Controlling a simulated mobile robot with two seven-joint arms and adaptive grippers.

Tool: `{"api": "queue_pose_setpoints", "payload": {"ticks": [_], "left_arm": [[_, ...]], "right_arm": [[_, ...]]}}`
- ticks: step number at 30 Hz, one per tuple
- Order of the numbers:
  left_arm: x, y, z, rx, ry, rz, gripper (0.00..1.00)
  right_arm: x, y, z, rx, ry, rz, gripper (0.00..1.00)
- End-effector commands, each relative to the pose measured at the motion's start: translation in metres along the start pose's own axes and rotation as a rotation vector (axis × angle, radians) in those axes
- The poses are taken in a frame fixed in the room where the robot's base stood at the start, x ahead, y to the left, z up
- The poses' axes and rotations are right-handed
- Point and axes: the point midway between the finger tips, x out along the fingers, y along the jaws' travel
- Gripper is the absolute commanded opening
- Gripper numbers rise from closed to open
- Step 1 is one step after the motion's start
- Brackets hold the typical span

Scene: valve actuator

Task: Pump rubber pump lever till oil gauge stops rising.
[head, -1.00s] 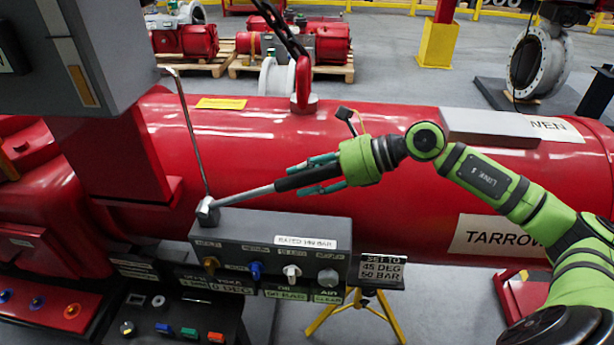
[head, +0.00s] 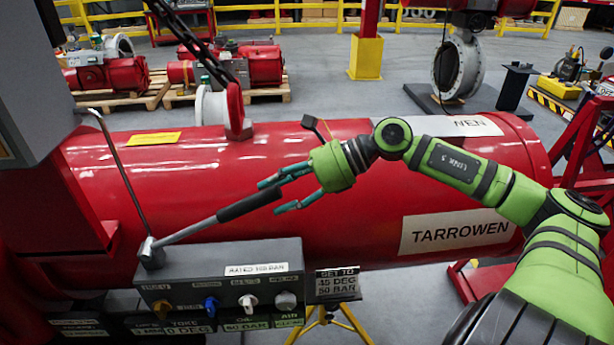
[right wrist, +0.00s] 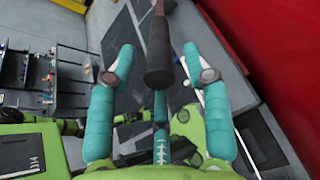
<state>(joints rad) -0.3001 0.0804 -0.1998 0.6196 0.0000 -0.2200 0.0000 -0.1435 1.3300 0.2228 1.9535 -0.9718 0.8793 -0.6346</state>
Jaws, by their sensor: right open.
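The pump lever is a grey metal rod with a black rubber grip (head: 250,201), rising to the right from a pivot on the grey control box (head: 220,271). My right gripper (head: 277,196) is open, its teal fingers near the end of the grip, which lies at or just ahead of the fingertips. I cannot make out an oil gauge. My left gripper is not in view.
The large red cylinder marked TARROWEN (head: 452,232) lies behind the box. A thin metal rod (head: 125,180) stands at the box's left. Several knobs (head: 248,302) line the box front. A grey cabinet (head: 30,80) hangs at upper left.

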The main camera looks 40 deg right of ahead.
Motion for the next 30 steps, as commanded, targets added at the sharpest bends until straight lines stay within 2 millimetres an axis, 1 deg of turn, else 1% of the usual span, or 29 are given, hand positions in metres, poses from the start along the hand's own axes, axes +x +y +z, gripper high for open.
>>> {"api": "queue_pose_setpoints", "payload": {"ticks": [10,15,19,30], "left_arm": [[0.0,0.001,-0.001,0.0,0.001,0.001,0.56],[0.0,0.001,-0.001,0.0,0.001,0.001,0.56],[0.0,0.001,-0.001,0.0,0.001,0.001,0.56],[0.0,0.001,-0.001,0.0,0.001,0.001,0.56]], "right_arm": [[-0.04,0.0,0.001,0.0,-0.004,-0.001,0.5],[-0.053,0.0,0.001,-0.001,-0.002,-0.001,0.5],[-0.056,0.0,0.001,-0.001,-0.001,-0.001,0.5],[-0.056,0.0,0.001,-0.001,-0.001,-0.001,0.5]]}}
